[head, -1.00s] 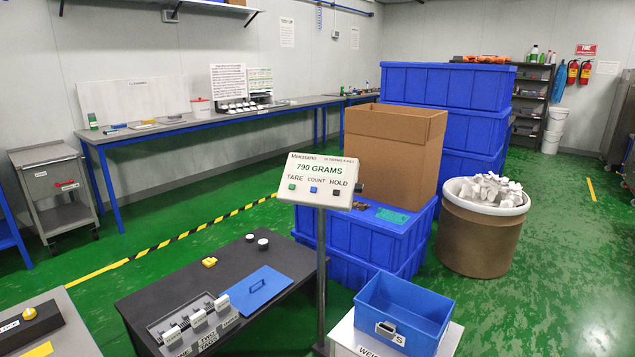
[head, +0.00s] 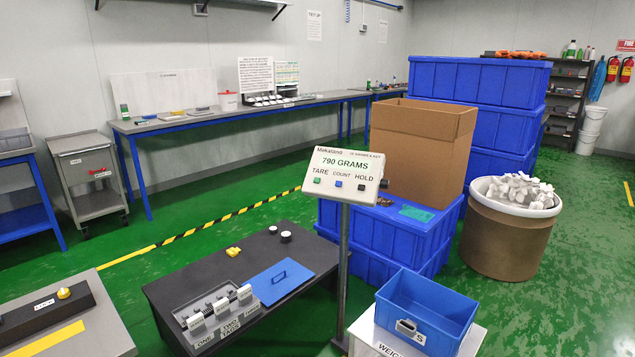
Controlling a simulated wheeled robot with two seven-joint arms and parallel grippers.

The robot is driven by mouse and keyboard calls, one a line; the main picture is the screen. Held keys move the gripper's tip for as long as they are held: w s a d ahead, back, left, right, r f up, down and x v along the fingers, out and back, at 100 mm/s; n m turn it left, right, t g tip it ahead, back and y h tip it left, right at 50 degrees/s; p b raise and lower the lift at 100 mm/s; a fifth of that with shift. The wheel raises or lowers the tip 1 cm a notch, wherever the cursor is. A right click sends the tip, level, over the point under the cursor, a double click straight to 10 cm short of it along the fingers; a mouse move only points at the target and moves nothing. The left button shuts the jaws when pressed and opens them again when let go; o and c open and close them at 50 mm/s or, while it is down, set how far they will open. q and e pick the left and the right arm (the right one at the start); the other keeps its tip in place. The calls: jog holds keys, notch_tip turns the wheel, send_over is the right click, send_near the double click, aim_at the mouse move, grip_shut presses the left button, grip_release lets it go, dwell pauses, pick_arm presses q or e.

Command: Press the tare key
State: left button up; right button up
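The scale's indicator panel (head: 343,174) stands on a grey post and reads 790 GRAMS. Its green key (head: 317,181) sits under the word TARE, at the left of the row. A blue key (head: 338,184) is under COUNT and a dark key (head: 361,187) is under HOLD. A blue bin (head: 427,309) sits on the white weighing platform (head: 372,340) below and to the right of the panel. The bin looks empty. Neither of my grippers shows in the head view.
A dark table (head: 205,262) at the front left holds a tag rack (head: 216,318) and a blue lid (head: 279,281). Stacked blue crates (head: 477,80), a cardboard box (head: 421,145) and a drum of white parts (head: 509,238) stand behind the panel. Green floor is open at left.

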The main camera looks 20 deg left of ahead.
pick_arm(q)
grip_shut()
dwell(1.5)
